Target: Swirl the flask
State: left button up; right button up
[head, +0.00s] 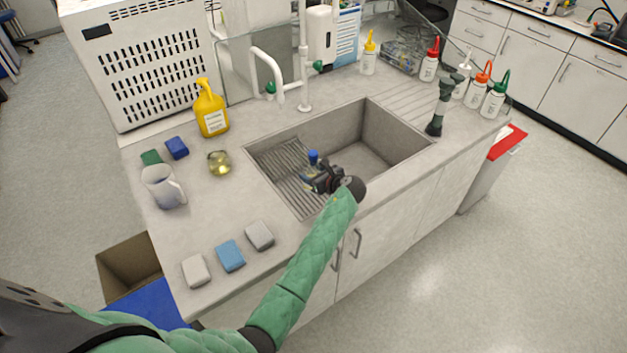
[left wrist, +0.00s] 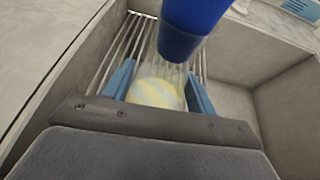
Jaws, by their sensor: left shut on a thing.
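The flask (head: 312,160) has a blue cap and is held over the left part of the sink (head: 376,161). In the left wrist view its blue cap (left wrist: 190,22) rises close to the camera, and its clear body (left wrist: 156,93) shows pale yellow contents. My left gripper (head: 318,178) is shut on the flask, with a blue finger on each side of the body (left wrist: 163,88). In the head view the gripper hides most of the flask. The flask's base is hidden, so I cannot tell its distance from the ribbed rack beneath. My right gripper is not in view.
A round glass vessel with yellow liquid (head: 219,163), a pitcher (head: 162,187) and a yellow bottle (head: 210,108) stand left of the sink. Several sponges (head: 230,256) lie at the front left. Faucets (head: 268,68) stand behind the basin. Squeeze bottles (head: 494,100) stand at right.

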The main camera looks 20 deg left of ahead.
aim_at(314, 153)
pick_arm(q)
notch_tip(314, 153, up, 8)
jog(key=shift+f+b, duration=0.15)
jog(key=shift+b, duration=0.75)
jog(key=shift+r+p, duration=0.65)
jog(key=shift+r, duration=0.1)
notch_tip(314, 153, up, 4)
jog(key=p, duration=0.4)
jog(key=shift+f, duration=0.2)
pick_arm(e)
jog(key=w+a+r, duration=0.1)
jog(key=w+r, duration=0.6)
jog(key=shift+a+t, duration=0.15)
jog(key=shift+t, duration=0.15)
pick_arm(q)
jog(key=shift+f, duration=0.1)
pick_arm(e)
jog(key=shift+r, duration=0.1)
